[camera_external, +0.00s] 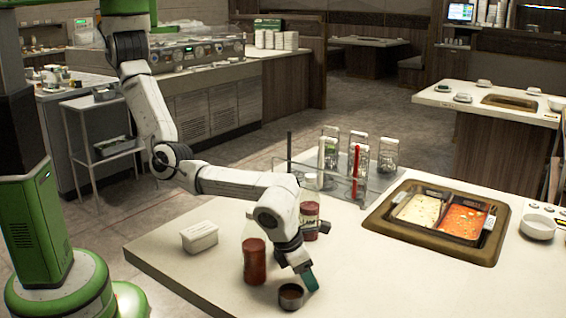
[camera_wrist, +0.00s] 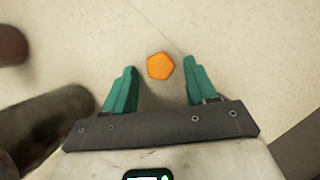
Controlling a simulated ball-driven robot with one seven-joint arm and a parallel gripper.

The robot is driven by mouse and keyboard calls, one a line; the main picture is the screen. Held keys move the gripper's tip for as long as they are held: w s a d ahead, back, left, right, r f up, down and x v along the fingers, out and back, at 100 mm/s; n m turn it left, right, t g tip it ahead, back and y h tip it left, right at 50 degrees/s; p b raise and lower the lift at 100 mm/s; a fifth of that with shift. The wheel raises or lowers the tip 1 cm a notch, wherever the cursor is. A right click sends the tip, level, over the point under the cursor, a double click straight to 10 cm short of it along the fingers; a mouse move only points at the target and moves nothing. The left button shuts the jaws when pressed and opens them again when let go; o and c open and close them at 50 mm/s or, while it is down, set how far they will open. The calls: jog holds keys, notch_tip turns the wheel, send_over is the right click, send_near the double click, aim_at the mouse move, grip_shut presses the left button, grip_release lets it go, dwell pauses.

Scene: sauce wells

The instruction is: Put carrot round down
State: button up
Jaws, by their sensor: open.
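The orange carrot round (camera_wrist: 160,66) shows in the wrist view, lying on the pale counter (camera_wrist: 225,30). It sits between the tips of my gripper (camera_wrist: 160,68), with a gap to each green finger. My gripper is open and holds nothing. In the external view my gripper (camera_external: 308,281) is low at the front of the counter, just right of a small dark sauce cup (camera_external: 291,297). The carrot round cannot be made out in that view.
A red-brown sauce bottle (camera_external: 254,262), another bottle (camera_external: 309,220) and a white lidded box (camera_external: 199,237) stand close by. A rack of glass jars (camera_external: 345,180) is behind. A hotpot (camera_external: 440,248) is set in the counter at right. The counter's front right is clear.

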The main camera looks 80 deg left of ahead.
jog(key=p+v, duration=0.1)
jog(key=v, duration=1.1)
jog(key=shift+r, duration=0.1)
